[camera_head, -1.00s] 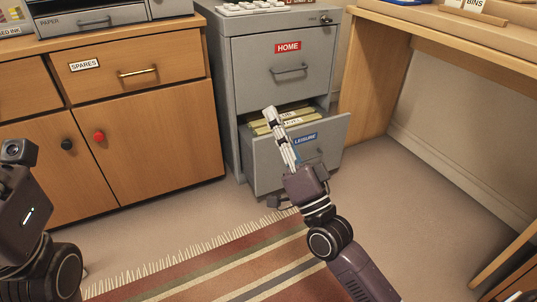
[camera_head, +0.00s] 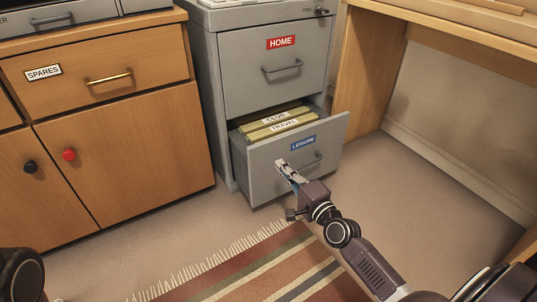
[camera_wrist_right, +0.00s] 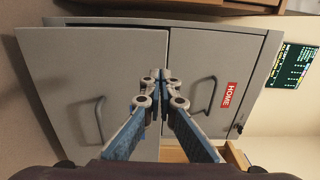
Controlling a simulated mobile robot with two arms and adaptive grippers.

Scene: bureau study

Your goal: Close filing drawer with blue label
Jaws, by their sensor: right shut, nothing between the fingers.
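The grey filing cabinet (camera_head: 272,85) has a lower drawer (camera_head: 262,172) with a blue LEISURE label (camera_head: 303,143); this drawer stands open, with yellow folders (camera_head: 275,125) showing inside. My right gripper (camera_head: 281,164) is shut and empty, its fingertips at the lower drawer's front, left of the handle (camera_head: 306,163). Whether they touch the front I cannot tell. In the right wrist view the shut fingers (camera_wrist_right: 166,75) point at the cabinet, seen sideways, with the drawer handle (camera_wrist_right: 99,120) to their left. My left gripper is not visible; only part of my left arm shows at the lower left.
The upper drawer with the red HOME label (camera_head: 281,42) is closed. A wooden cabinet (camera_head: 125,150) stands at the left and a wooden desk (camera_head: 375,70) at the right. A striped rug (camera_head: 262,275) lies in front on open floor.

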